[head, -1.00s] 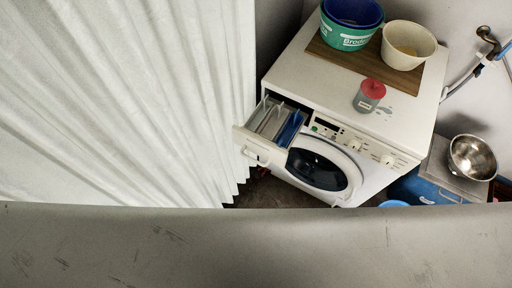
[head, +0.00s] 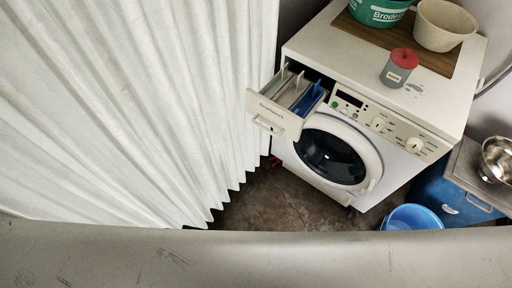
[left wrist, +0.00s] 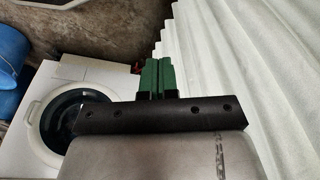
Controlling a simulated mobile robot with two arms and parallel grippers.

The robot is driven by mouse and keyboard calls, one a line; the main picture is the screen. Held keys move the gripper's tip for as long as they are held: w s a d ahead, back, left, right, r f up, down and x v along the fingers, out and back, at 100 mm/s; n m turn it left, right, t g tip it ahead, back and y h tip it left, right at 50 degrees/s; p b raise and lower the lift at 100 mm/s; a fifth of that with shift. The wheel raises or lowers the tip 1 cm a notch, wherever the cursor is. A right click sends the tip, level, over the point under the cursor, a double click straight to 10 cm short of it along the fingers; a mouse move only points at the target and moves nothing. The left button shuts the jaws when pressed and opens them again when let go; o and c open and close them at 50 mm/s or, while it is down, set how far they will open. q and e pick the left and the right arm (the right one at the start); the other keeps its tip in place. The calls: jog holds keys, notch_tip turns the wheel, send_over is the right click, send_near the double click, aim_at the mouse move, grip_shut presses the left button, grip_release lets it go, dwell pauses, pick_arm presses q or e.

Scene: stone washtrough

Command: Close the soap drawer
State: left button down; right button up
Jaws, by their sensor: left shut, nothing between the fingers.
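The soap drawer (head: 277,115) is pulled out of the upper left front of the white washing machine (head: 345,150). Its compartments show from above, one with a blue part. In the left wrist view the machine (left wrist: 40,95) is at the left, with its round dark door in sight; I cannot make out the drawer there. My left gripper (left wrist: 157,62) shows in the left wrist view with its green fingers together and nothing between them. It points toward the floor and the curtain's edge. Neither gripper shows in the head view.
A white pleated curtain (head: 130,100) hangs left, close to the drawer. A grey edge (head: 250,260) crosses the front. A blue bucket (head: 412,218) stands right.

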pick_arm(q)
jog(key=w+d+r+m+t+h+b, duration=0.1)
jog(key=w+d+r+m+t+b, duration=0.3)
jog(key=w+r, duration=0.4)
jog(key=w+d+r+m+t+h+b, duration=0.1)
jog(key=w+d+r+m+t+b, duration=0.1)
jog(key=w+r+m+t+b, duration=0.55)
jog(key=w+d+m+h+p, duration=0.2)
jog(key=w+d+m+h, duration=0.5)
jog(key=w+d+m, duration=0.4)
jog(key=shift+w+d+r+p, duration=0.4)
jog(key=shift+w+d, duration=1.05)
jog(key=shift+d, duration=0.3)
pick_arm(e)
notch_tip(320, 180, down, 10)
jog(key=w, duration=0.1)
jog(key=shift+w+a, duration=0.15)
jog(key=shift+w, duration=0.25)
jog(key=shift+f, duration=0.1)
